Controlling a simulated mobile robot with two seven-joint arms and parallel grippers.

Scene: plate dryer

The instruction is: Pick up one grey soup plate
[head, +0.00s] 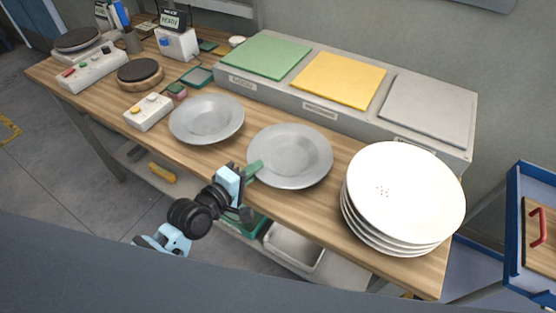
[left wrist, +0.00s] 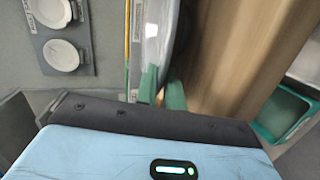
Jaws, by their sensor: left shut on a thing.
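Two grey soup plates show in the head view. The right one (head: 290,155) is near the middle of the wooden bench, and the left one (head: 207,118) lies on the bench beside it. My left gripper (head: 254,169) is shut on the near left rim of the right plate with its green fingers. In the left wrist view the plate (left wrist: 161,38) shows edge-on, its rim between the two fingertips (left wrist: 162,85). I cannot tell whether this plate touches the bench. My right gripper is not in view.
A stack of white plates (head: 405,195) stands at the bench's right end. Behind is a grey raised box (head: 320,110) with green, yellow and grey squares on top. A white button box (head: 148,112) is at left. Below the bench is a light bin (head: 293,248).

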